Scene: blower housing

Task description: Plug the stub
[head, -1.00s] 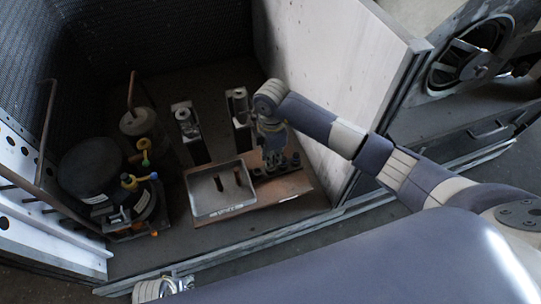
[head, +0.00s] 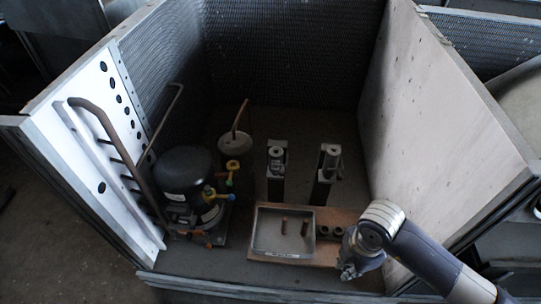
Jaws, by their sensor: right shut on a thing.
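My right gripper (head: 347,268) hangs at the front right corner of the brown board (head: 348,216). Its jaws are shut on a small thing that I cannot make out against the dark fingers. A shallow grey tray (head: 262,242) with a label on its front sits on the left of the board. Two short copper pieces (head: 284,225) stand upright in it. Small dark round pieces (head: 324,231) stand on the board between tray and gripper. A copper pipe (head: 238,118) rises from the grey canister (head: 235,145). I cannot tell which pipe end is the stub. My left gripper is out of view.
A black compressor (head: 183,168) with coloured valve fittings (head: 211,193) stands left of the tray. Two upright grey devices (head: 276,172) (head: 328,163) stand behind the board. A tall panel (head: 440,130) walls the right side. Bent pipes (head: 120,148) run along the left wall.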

